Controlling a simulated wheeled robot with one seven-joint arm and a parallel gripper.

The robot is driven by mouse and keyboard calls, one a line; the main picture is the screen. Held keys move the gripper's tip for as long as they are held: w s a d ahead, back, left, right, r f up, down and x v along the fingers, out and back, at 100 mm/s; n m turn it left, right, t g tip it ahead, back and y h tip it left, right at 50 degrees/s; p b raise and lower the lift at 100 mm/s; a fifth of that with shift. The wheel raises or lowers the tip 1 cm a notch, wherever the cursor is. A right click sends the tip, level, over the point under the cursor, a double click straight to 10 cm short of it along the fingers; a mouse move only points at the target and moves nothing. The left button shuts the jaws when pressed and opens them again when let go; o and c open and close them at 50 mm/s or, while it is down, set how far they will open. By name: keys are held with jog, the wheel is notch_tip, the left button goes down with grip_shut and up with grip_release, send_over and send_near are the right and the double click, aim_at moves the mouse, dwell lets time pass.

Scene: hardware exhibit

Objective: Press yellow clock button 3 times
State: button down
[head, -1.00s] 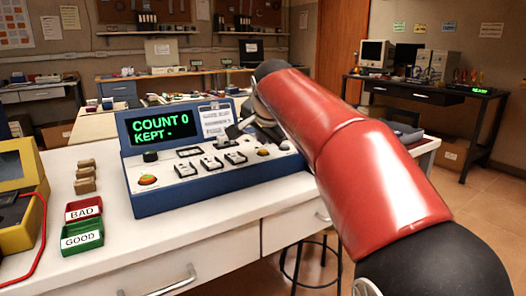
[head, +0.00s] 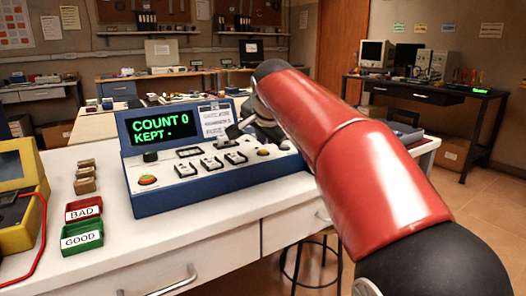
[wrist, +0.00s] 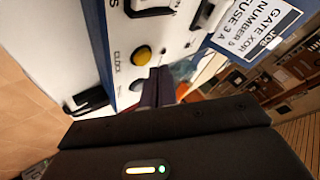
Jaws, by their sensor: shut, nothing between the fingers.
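The yellow clock button (head: 263,152) is a small round knob near the right end of the blue and white console's sloped panel. In the wrist view the yellow button (wrist: 141,55) sits close to my fingertips, with a label beside it. My gripper (wrist: 158,76) is shut and empty, its dark fingers just beside the button in the picture; I cannot tell whether they touch the panel. In the head view my red arm reaches over the console's right side and my gripper is partly hidden behind it. The console screen (head: 159,127) reads COUNT 0, KEPT -.
The console (head: 190,197) also has several white switches and an orange-red button (head: 147,180) at left. Red BAD (head: 83,211) and green GOOD (head: 82,238) trays and small tan blocks (head: 86,176) lie left. A yellow device (head: 40,190) stands farther left.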

aim_at(263, 152)
jog(key=shift+f, duration=0.15)
jog(key=shift+f+b, duration=0.3)
jog(key=shift+f+b, duration=0.4)
jog(key=shift+f, duration=0.1)
dwell(0.7)
dwell(0.4)
jog(key=shift+r+p, duration=0.9)
jog(key=shift+r, duration=0.1)
notch_tip(263, 152, up, 5)
jog(key=p, duration=0.4)
dwell(2.2)
